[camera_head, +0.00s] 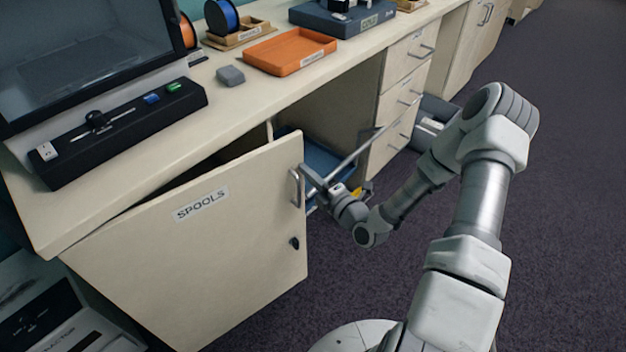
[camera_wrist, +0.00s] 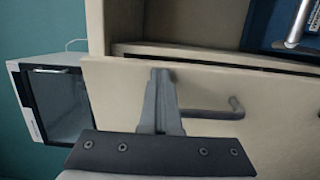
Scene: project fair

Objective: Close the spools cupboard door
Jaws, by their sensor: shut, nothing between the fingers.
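The pale cupboard door (camera_head: 235,235) labelled SPOOLS stands partly open, swung out from the counter, with its free edge at the right. Its metal bar handle (camera_head: 295,188) is near that edge, with a dark lock below it. My gripper (camera_head: 309,175) is shut and empty, just right of the handle at the door's free edge. In the wrist view the closed fingers (camera_wrist: 160,75) lie over the door face (camera_wrist: 255,100) close to its edge, beside the handle (camera_wrist: 215,112). I cannot tell whether they touch the door. The cupboard's inside is mostly hidden.
The counter (camera_head: 250,105) above carries an orange tray (camera_head: 290,50), a grey block (camera_head: 230,76) and a black control panel (camera_head: 110,125). Drawers (camera_head: 400,95) with bar handles stand right of the opening. A blue item (camera_head: 325,158) shows inside. Dark carpet (camera_head: 570,200) is clear at right.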

